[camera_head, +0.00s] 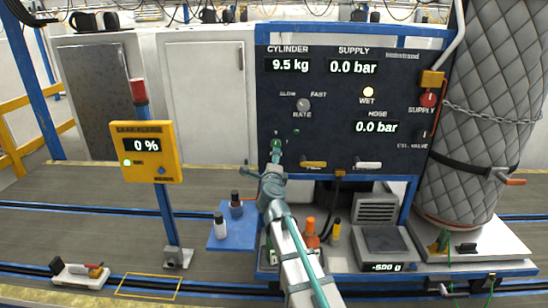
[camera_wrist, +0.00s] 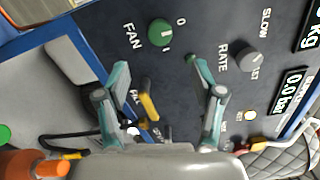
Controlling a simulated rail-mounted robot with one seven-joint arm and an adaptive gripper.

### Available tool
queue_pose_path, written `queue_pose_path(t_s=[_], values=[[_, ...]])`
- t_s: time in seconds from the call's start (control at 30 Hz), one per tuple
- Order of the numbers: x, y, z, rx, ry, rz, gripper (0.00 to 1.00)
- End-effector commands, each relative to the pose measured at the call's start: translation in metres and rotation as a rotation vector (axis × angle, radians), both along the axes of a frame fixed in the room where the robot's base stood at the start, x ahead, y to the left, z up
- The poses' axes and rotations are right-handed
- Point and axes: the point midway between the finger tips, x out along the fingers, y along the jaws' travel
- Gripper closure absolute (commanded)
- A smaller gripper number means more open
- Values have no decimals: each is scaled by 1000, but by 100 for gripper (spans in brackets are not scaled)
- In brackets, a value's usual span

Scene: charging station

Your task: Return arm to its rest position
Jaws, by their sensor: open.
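My arm reaches up from the bottom of the head view, and my gripper (camera_head: 266,170) is in front of the lower left of the dark control panel (camera_head: 330,105). In the wrist view my gripper (camera_wrist: 157,64) has its two teal fingers spread wide with nothing between them. The green FAN knob (camera_wrist: 161,32) shows beyond the fingertips, and no finger appears to touch it. The knob also shows in the head view (camera_head: 276,146), just above my gripper. The grey RATE knob (camera_wrist: 247,60) is to the right of the fingers.
A yellow lever (camera_head: 314,164) and a white lever (camera_head: 368,165) stick out below the panel displays. A blue side tray (camera_head: 222,240) holds two small bottles. An orange bottle (camera_head: 310,233) stands close beside my arm. A yellow 0 % box (camera_head: 147,168) stands on a post at left.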

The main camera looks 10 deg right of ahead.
Motion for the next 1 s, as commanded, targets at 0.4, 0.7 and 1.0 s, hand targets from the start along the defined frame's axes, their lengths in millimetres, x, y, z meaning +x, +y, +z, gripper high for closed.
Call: queue_pose_path(t_s=[0.4, 0.7, 1.0], values=[[-2, 2, 1, 2, -3, 8, 33], [-13, 71, 10, -280, -88, 317, 33], [-72, 136, -176, -712, 139, 777, 33]])
